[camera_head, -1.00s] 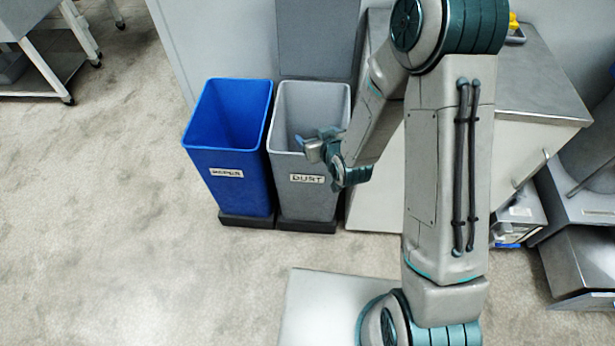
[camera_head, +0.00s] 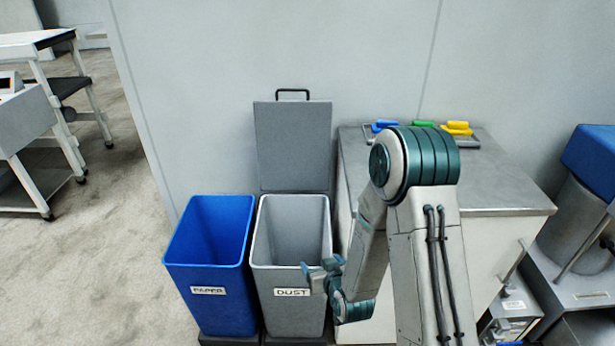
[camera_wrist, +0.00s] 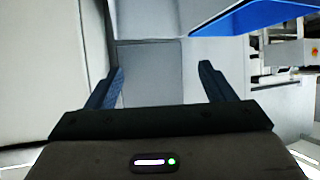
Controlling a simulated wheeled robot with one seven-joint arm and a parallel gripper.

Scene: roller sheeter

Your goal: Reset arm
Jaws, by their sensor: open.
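My gripper (camera_head: 320,272) is at the end of my folded arm, in front of the right side of the grey DUST bin. In the wrist view my gripper (camera_wrist: 160,85) shows two dark blue fingers set wide apart with nothing between them. The grey DUST bin (camera_head: 290,300) stands upright with its grey lid (camera_head: 292,145) raised against the wall. The part of the bin I can see inside looks empty. Part of the bin's front is hidden behind my gripper.
A blue PAPER bin (camera_head: 208,300) stands left of the DUST bin. Right of my arm is a metal-topped cabinet (camera_head: 500,190) with a yellow-handled tool (camera_head: 457,128) on top. A grey machine with a blue top (camera_head: 590,160) is at far right. Carpet at left is free.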

